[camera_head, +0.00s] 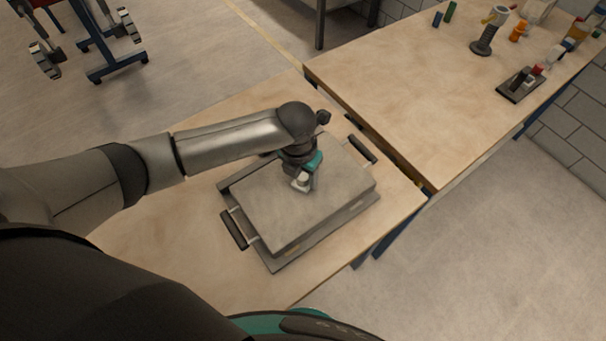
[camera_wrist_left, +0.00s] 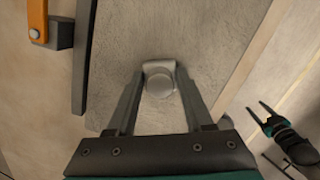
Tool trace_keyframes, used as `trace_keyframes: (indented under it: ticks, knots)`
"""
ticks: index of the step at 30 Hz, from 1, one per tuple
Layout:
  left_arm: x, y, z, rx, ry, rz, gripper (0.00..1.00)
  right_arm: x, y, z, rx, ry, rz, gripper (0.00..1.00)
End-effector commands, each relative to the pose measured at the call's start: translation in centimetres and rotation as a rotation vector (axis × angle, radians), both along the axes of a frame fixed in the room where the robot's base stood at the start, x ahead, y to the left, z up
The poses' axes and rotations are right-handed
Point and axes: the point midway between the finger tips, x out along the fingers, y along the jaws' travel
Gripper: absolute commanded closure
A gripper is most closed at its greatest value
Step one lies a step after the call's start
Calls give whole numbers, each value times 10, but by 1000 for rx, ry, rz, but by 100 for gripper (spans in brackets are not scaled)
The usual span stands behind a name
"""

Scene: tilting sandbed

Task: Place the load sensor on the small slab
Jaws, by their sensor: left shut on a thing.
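The load sensor (camera_head: 301,182) is a small pale cylinder with a flat light bracket. In the left wrist view the sensor (camera_wrist_left: 159,84) sits between the two fingertips. The small slab (camera_head: 265,205) is a grey, flat-topped block with a black handle at each end. Its grey top fills much of the left wrist view (camera_wrist_left: 200,35). I cannot tell whether the sensor touches the slab. My right gripper (camera_wrist_left: 262,113) shows at the right of the left wrist view, fingers apart and empty.
The slab lies on a wooden table (camera_head: 160,235). A second wooden table (camera_head: 420,95) stands at the back right, past a narrow gap. It holds a dark stand (camera_head: 485,42), a small black tray (camera_head: 520,86) and several small parts. Its near part is clear.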

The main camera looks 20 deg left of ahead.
Motion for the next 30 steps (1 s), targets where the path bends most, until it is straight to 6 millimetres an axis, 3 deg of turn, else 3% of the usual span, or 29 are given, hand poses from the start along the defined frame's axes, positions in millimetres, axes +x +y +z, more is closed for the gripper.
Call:
trace_keyframes:
  ticks: [9,10,18,26,30]
  knots:
    - [1,0,-2,0,-2,0,100,0,0,-1,0,0,0,43]
    - [0,0,-3,0,-1,0,47,0,0,-1,0,0,0,43]
    - [0,0,-2,0,-1,1,18,0,0,-1,0,1,0,43]
    - [0,0,0,0,-1,1,18,-1,0,0,0,1,0,43]
    - [0,0,12,-1,-4,1,18,-1,0,3,0,1,0,43]
